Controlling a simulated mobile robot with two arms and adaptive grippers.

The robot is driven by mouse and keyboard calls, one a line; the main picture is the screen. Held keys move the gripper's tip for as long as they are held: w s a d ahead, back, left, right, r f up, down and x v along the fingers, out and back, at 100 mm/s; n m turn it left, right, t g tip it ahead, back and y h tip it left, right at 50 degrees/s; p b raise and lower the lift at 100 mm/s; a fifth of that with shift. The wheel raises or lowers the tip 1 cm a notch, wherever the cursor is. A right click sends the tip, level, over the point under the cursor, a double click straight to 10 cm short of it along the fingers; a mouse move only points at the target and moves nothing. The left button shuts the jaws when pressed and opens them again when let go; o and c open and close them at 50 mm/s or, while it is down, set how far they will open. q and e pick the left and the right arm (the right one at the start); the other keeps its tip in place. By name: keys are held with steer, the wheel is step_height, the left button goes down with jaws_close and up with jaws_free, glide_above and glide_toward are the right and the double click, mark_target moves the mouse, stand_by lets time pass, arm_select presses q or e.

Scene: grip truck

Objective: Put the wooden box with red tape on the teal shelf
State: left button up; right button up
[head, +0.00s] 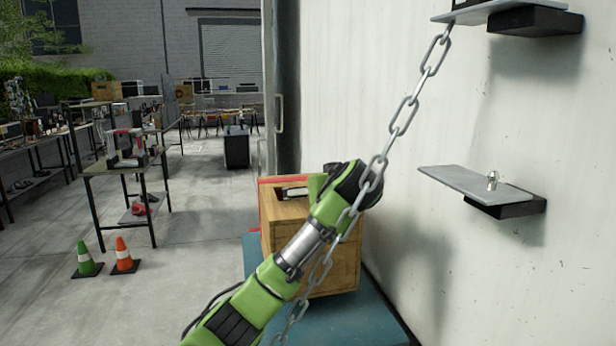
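The wooden box (283,222) with red tape along its upper left edge is in the middle of the head view. It is upright, over or on a teal surface (376,322); my arm hides part of it, and I cannot tell if its bottom touches the teal. A green arm, which I take as my left, crosses in front of the box from the lower left. Its wrist bends at the box's upper right, and my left gripper (291,192) seems to be at the box's top. Its fingers are too hidden to judge. My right gripper is not in view.
A metal chain (404,115) hangs diagonally in front of the arm and box. A pale wall (400,240) with small grey shelves (450,180) stands close at right. Traffic cones (123,256) and a work table (125,162) are at left. Open floor lies between.

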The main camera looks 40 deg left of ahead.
arm_select(q)
steer(key=shift+w+d+p, duration=0.35)
steer(key=shift+w, duration=0.1)
step_height(320, 180, down, 3)
steer(key=shift+r+p, duration=0.2)
steer(key=shift+p, duration=0.8)
steer(key=shift+f, duration=0.35)
